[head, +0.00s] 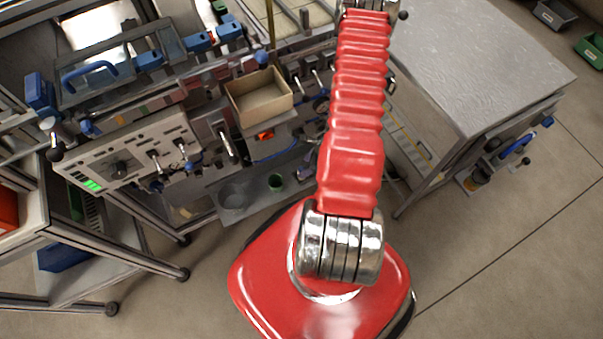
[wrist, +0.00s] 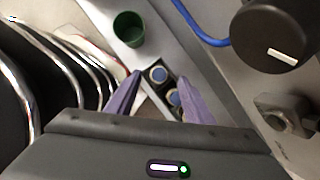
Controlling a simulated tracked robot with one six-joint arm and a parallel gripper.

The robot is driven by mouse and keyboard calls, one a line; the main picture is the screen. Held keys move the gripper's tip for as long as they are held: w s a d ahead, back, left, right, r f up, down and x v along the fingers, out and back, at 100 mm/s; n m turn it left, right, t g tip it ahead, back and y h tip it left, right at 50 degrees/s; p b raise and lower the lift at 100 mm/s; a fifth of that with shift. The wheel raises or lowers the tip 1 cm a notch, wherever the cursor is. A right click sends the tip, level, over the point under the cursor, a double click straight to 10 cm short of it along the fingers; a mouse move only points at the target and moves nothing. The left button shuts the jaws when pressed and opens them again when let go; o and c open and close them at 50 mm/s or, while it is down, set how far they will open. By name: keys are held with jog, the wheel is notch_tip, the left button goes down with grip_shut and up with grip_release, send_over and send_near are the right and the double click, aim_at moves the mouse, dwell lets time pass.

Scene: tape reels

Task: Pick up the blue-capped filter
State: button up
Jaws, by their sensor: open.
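In the wrist view, two small round blue-capped filters stand in a narrow dark holder (wrist: 146,112). The upper filter (wrist: 158,74) has a blue top with a pale rim. The lower filter (wrist: 175,97) is partly covered by my right finger. My gripper (wrist: 160,76) is open, with its two purple fingers on either side of the holder in the picture. Nothing is seen held between them. I cannot tell how far the fingertips are above the filters. In the head view my red arm reaches up the picture, and the filters cannot be made out.
A green cup (wrist: 128,28) stands near the holder; it also shows in the head view (head: 275,182) on a grey shelf (head: 236,208). A blue cable (wrist: 203,12) and a large black knob (wrist: 273,38) are close on the right. A beige open box (head: 262,101) sits above.

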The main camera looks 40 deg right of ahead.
aim_at(302, 169)
jog(key=shift+x, duration=2.35)
jog(key=shift+a, duration=0.1)
jog(key=shift+c, duration=0.2)
jog(key=c, duration=1.1)
